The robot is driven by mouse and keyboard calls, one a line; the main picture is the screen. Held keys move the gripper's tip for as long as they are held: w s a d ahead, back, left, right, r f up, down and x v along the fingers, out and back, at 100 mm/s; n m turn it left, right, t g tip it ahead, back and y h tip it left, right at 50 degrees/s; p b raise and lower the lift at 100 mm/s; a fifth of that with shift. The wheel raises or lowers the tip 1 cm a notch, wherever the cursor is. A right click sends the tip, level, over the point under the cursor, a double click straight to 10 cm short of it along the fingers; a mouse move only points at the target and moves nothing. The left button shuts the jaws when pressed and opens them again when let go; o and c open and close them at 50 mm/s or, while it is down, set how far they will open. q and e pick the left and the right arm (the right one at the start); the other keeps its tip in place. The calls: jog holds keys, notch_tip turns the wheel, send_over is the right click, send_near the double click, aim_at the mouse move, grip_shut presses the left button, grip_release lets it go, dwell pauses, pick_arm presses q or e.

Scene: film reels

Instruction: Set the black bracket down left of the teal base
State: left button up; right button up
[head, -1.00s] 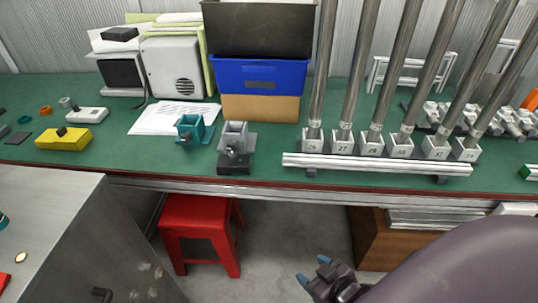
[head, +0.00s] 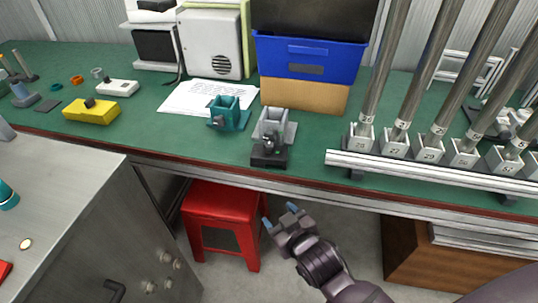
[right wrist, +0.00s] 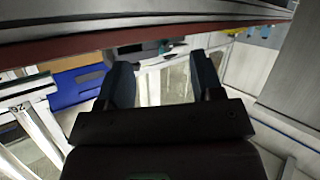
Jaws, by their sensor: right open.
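The teal base (head: 229,112) stands on the green workbench, at the front corner of a white paper sheet. The black bracket (head: 269,155) sits to the right of it and nearer the bench's front edge, directly in front of a grey base (head: 275,124). I cannot tell whether the bracket and grey base touch. My right gripper (head: 280,216) is open and empty, below and in front of the bench edge, near the red stool. Its two spread fingers also show in the right wrist view (right wrist: 164,82), with nothing between them. My left gripper is not in view.
A yellow block (head: 91,112) lies on the bench to the left. A blue bin (head: 310,66) stands behind. A white rail (head: 430,173) with metal tubes is on the right. The red stool (head: 222,205) stands below. Bench left of the teal base is partly covered by paper (head: 186,98).

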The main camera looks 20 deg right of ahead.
jog(key=w+a+r+h, duration=0.2)
jog(key=w+a, duration=0.3)
jog(key=w, duration=0.3)
jog(key=m+h+b, duration=0.1)
jog(key=m+h, duration=1)
send_near(267, 149)
jog(key=x, duration=0.5)
jog(key=shift+w+r, duration=0.1)
jog(key=shift+r, duration=0.25)
jog(key=shift+f+b+x, duration=0.15)
jog(key=shift+x, duration=1.25)
jog(key=shift+f+b+x, duration=0.15)
jog(key=shift+x, duration=1.2)
jog(key=shift+d, duration=0.1)
grip_shut()
